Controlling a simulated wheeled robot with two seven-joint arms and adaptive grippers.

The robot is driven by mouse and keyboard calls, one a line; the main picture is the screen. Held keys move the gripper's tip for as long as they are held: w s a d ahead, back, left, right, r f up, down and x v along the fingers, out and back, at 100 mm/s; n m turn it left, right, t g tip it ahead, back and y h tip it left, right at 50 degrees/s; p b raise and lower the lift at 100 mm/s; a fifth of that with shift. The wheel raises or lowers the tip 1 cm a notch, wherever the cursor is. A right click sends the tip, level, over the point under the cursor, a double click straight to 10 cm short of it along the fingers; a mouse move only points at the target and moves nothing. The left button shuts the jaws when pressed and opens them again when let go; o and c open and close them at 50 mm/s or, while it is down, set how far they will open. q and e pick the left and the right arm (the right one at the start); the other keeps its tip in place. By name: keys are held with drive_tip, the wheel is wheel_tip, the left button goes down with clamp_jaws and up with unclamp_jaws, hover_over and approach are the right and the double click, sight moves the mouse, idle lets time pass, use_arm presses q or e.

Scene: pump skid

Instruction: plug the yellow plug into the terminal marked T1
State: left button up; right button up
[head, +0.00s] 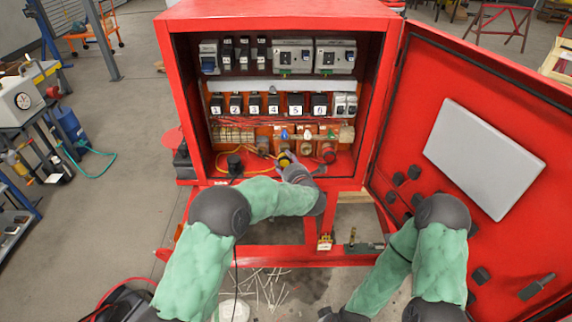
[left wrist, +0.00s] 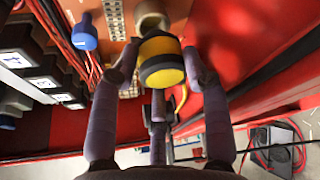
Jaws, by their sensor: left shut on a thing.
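The yellow plug (head: 284,159) with a dark band is at the front of the red cabinet's lower shelf. In the left wrist view, the plug (left wrist: 161,62) sits between the fingers of my left gripper (left wrist: 160,78), which is shut on it. A round beige socket (left wrist: 152,14) lies just beyond the plug; I cannot tell whether they touch. In the head view, a row of round terminals (head: 306,148) runs behind my left gripper (head: 287,163). The T1 marking is not readable. My right gripper is not in view; only its arm shows at lower right.
The red cabinet (head: 282,8) holds breakers and numbered black blocks (head: 254,105) above the terminals. Its open door (head: 475,65) stands on the right. A yellow cable (head: 255,172) runs along the shelf. A blue part (left wrist: 84,32) hangs left of the plug in the wrist view.

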use_arm(q)
drive_tip(key=shift+w+b, duration=0.55)
drive_tip(key=shift+w, duration=0.95)
idle(0.4)
drive_tip(key=o, duration=1.2)
drive_tip(key=shift+s, duration=0.15)
drive_tip(key=v, duration=1.1)
drive_tip(key=shift+s+d, duration=0.2)
drive_tip(key=shift+s, duration=0.15)
drive_tip(key=shift+r, duration=0.1)
